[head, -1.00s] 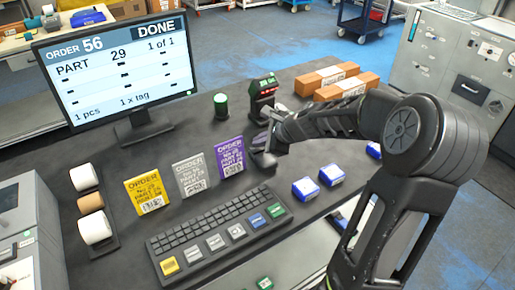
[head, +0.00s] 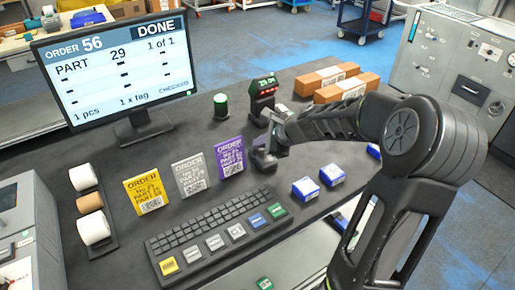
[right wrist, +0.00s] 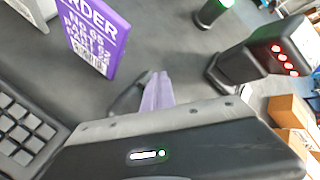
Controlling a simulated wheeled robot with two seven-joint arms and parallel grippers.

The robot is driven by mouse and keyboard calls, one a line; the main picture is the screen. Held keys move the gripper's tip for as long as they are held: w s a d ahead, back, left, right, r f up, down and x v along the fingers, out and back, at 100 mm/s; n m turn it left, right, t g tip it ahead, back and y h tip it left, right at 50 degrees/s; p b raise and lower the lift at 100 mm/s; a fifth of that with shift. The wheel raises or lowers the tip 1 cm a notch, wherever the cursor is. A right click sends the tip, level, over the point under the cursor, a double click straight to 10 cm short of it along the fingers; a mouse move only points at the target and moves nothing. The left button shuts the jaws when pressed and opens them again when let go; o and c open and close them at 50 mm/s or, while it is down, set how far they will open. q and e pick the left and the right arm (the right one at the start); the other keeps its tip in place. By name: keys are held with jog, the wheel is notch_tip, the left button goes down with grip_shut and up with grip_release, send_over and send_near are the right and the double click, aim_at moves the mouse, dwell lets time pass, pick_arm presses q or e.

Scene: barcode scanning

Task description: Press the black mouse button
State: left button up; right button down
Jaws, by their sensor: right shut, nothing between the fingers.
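The black mouse (head: 264,160) is on the dark desk, to the right of the purple order card. My right gripper (head: 272,150) is shut and empty, right at the mouse and partly covering it. In the right wrist view the closed fingertips (right wrist: 157,90) are in front of a dark rounded shape, apparently the mouse (right wrist: 125,102). I cannot tell whether they touch its button. The monitor (head: 120,68) reads order 56, part 29, 1 of 1, "DONE" and "CHECKED". My left gripper is not in view.
The purple card (head: 230,157) stands close left of my gripper, with grey and yellow cards further left. A keyboard (head: 215,232) lies in front. A scanner (head: 262,98) with red lights and a green button (head: 221,105) are behind. Blue-and-white boxes (head: 305,189) lie to the right.

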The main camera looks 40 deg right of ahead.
aim_at(260, 150)
jog(key=shift+r+p, duration=0.75)
jog(key=shift+r, duration=0.05)
jog(key=shift+r, duration=0.1)
notch_tip(260, 150, up, 5)
jog(key=p, duration=0.4)
dwell(0.9)
